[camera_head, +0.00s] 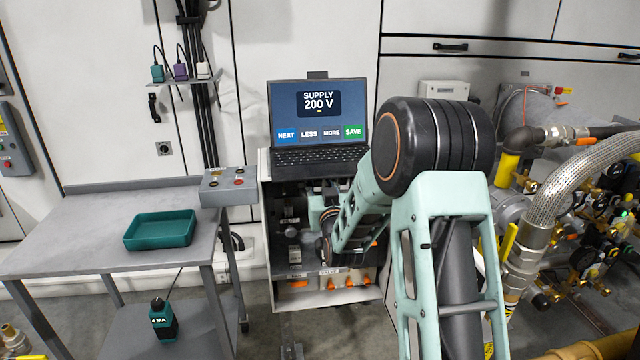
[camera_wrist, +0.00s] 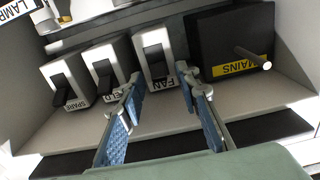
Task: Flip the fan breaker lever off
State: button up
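The fan breaker (camera_wrist: 156,52) is a white block with a black lever, labelled FAN upside down, at the upper middle of the wrist view. My gripper (camera_wrist: 160,80) is open, its two blue-padded fingers apart with the tips on either side of the breaker's lower face. No object is between the fingers. I cannot tell whether a fingertip touches the lever. In the head view my arm reaches into the open cabinet (camera_head: 265,210) under the laptop, and the arm hides the breaker.
Close left of the fan breaker are a similar breaker (camera_wrist: 104,70) and the SPARE breaker (camera_wrist: 67,82). Close right is the black MAINS unit (camera_wrist: 225,40) with a protruding rod. The laptop (camera_head: 318,120) stands on the cabinet. A bench (camera_head: 70,240) with a green tray (camera_head: 160,230) stands left.

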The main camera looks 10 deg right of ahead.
jog(key=shift+c, duration=0.2)
grip_shut()
